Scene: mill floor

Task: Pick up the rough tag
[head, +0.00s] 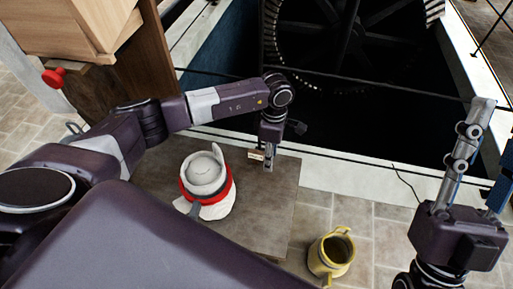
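A small tan tag (256,155) shows at the far edge of a brown-grey tabletop, just left of my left gripper's fingers. It is too small for me to tell whether it is rough. My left gripper (268,162) points down at that spot, its fingers beside or touching the tag. I cannot tell whether they are shut on it. My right gripper (476,125) points up at the right side, away from the table, with nothing visible in it. Its finger gap is not clear from this angle.
A white and red lidded container (205,178) stands on the table (255,215), left of my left gripper. A yellow mug-like vessel (333,252) is at the lower middle. A dark pit with a large wheel (345,40) lies beyond a pale ledge (340,175).

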